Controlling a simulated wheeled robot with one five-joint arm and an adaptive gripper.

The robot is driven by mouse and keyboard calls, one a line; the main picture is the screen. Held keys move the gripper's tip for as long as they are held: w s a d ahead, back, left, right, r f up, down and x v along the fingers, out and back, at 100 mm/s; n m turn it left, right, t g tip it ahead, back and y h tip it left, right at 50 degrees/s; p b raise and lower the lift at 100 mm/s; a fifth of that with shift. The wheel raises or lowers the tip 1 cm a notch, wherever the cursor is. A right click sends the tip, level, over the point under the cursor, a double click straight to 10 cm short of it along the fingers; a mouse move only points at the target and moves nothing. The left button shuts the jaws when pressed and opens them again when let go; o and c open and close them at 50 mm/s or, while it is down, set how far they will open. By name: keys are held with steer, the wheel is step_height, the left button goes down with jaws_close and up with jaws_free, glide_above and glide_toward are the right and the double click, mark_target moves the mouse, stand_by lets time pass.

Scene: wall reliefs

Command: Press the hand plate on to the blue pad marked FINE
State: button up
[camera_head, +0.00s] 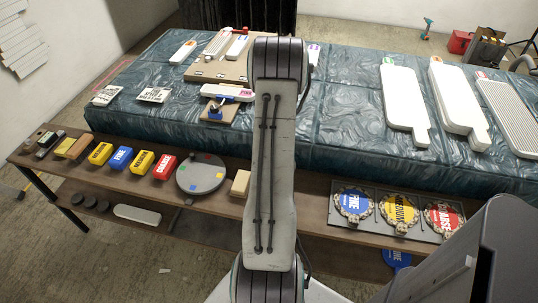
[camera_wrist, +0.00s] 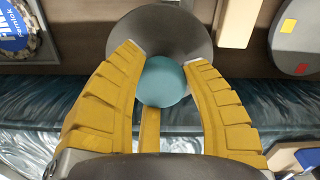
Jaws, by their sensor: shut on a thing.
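The hand plate is a dark grey disc (camera_wrist: 165,22) with a round teal knob (camera_wrist: 163,80) in the wrist view. My gripper (camera_wrist: 163,57) has its yellow fingers shut on the knob, with the disc beyond the fingertips. In the head view my arm hides the gripper and the plate. The blue FINE pad (camera_head: 353,202) lies at the left of a dark tray (camera_head: 375,222), right of my arm. Part of a blue round pad (camera_wrist: 14,30) shows at the wrist view's upper left, apart from the disc.
Yellow (camera_head: 399,210) and red (camera_head: 442,217) pads share the tray. A pale block (camera_head: 240,183) and grey turntable (camera_head: 202,174) stand on the wooden shelf left of my arm. Colored boxes sit farther left. A blue marbled table (camera_head: 340,120) with white paddles lies behind.

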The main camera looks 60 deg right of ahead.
steer(key=s+d+n, duration=0.4)
steer(key=s+n, duration=0.3)
steer(key=s, duration=0.6)
steer(key=s+d+n, duration=0.3)
steer(key=s+n, duration=0.5)
steer(key=s, duration=0.5)
steer(key=shift+f+b, duration=2.1)
steer(key=shift+f, duration=1.45)
steer(key=shift+f+b, duration=0.3)
steer(key=shift+f, duration=0.05)
steer(key=shift+r, duration=0.2)
step_height(320, 180, up, 7)
steer(key=p, duration=0.4)
steer(key=shift+f, duration=0.15)
